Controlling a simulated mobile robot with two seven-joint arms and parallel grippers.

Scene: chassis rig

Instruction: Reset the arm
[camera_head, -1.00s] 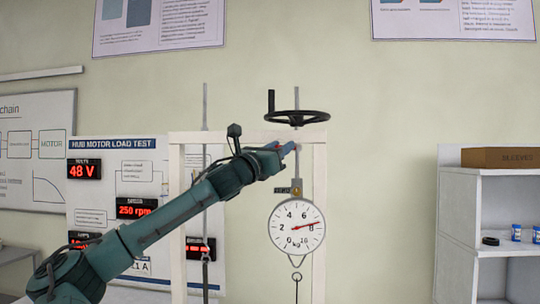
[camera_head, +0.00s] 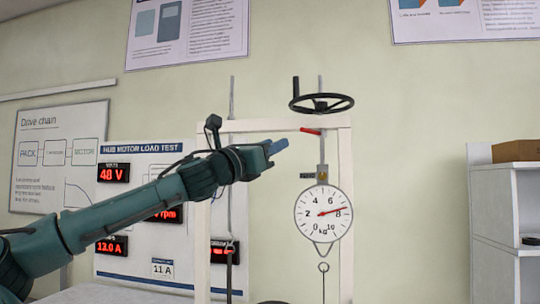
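My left arm comes in from the lower left, and its gripper (camera_head: 280,146) points right in front of the white frame (camera_head: 346,220). The blue-grey fingertips show from the side, so I cannot tell whether they are open or shut. They appear apart from a small red lever (camera_head: 311,131) on the frame's top bar, just to their right. A black handwheel (camera_head: 321,103) sits above the frame. A round dial scale (camera_head: 324,213) hangs below it, its red needle near 8. My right gripper is not in view.
A hub motor load test panel (camera_head: 125,255) with red displays stands behind my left arm. A vertical rod with a cable hangs at the frame's left. A white shelf (camera_head: 490,240) with a cardboard box (camera_head: 515,151) stands at the right. Bare wall lies between frame and shelf.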

